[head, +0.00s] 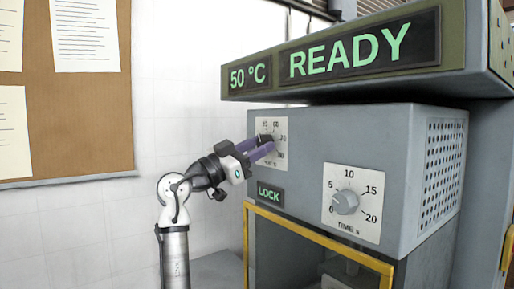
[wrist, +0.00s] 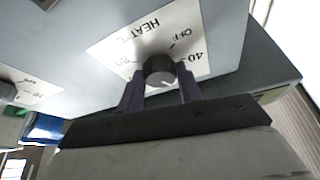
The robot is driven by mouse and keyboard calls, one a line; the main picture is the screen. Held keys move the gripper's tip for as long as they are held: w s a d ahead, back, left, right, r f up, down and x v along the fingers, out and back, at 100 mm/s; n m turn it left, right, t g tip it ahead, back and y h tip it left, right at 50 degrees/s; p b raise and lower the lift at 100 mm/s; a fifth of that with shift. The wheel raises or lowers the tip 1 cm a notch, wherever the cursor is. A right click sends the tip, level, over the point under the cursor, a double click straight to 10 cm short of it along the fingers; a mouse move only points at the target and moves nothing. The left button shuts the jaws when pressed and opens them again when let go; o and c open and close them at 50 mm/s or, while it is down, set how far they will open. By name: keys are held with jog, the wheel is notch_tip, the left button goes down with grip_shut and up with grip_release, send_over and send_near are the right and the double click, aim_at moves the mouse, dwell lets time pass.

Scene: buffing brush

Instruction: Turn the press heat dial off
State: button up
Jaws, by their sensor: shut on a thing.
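The press heat dial (wrist: 159,70) is a round grey knob on a white plate (wrist: 112,42). In the wrist view the plate appears upside down, with HEAT, OFF and 40 readable. My gripper (wrist: 159,88) has one purple finger on each side of the knob and is shut on it. In the head view my gripper (head: 267,146) reaches the plate (head: 270,172) on the press's left front, and its fingers largely hide the knob. A small pale mark shows on the knob, but I cannot tell which setting it points to.
The time dial (head: 345,202) is lower right of the heat plate, its scale running 0 to 20. The display (head: 360,52) overhead reads 50 °C READY. A yellow frame (head: 318,240) borders the opening below.

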jog(key=n+t+y, duration=0.1)
jog(key=n, duration=0.2)
jog(key=n+t+y, duration=0.1)
jog(key=n, duration=0.3)
jog(key=shift+s+d+t, duration=0.15)
jog(key=shift+s+t, duration=0.05)
jog(key=shift+t, duration=0.2)
jog(key=n+t+y, duration=0.1)
jog(key=n, duration=0.2)
jog(key=n+t+y, duration=0.1)
jog(key=n, duration=0.2)
jog(key=shift+s+r+n+y+p, duration=0.1)
jog(key=shift+r+n+y+p, duration=0.1)
jog(key=shift+n+y+p, duration=0.15)
jog(key=n+y+p, duration=0.1)
jog(key=n, duration=0.2)
jog(key=n+y+p, duration=0.2)
jog(key=n, duration=0.1)
jog(key=shift+s+d+r+n, duration=0.1)
jog(key=shift+d+r+n, duration=0.1)
jog(key=shift+n, duration=0.15)
jog(key=n+y, duration=0.1)
jog(key=n, duration=0.1)
jog(key=n+p, duration=0.1)
jog(key=n, duration=0.2)
jog(key=shift+g+y, duration=0.35)
jog(key=shift+g, duration=0.05)
jog(key=o, duration=1)
